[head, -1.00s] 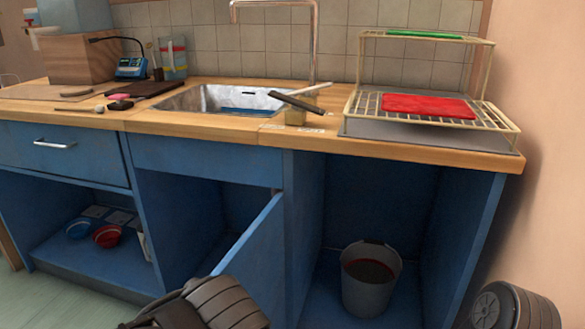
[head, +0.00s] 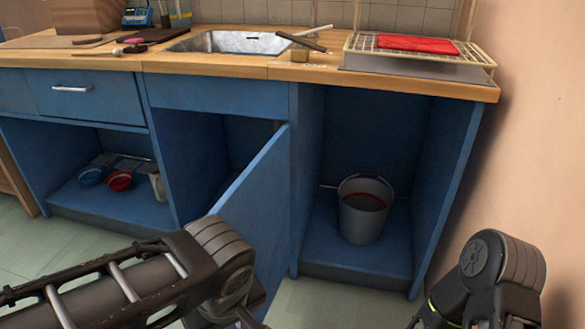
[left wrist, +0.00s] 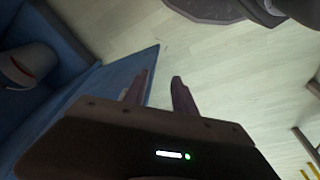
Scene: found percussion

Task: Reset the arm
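My left arm comes in from the left in the head view and bends down at the bottom edge, in front of the open blue cupboard door (head: 250,200). The door is just left of the fingers in that view (left wrist: 115,85). My right arm shows at the lower right of the head view, near the wall. Its gripper is out of the picture.
A grey bucket (head: 365,210) stands in the right open cupboard. A blue bowl (head: 91,176) and a red bowl (head: 119,181) sit on the left shelf. The counter (head: 215,67) holds a sink (head: 228,42) and a rack with a red board (head: 415,43).

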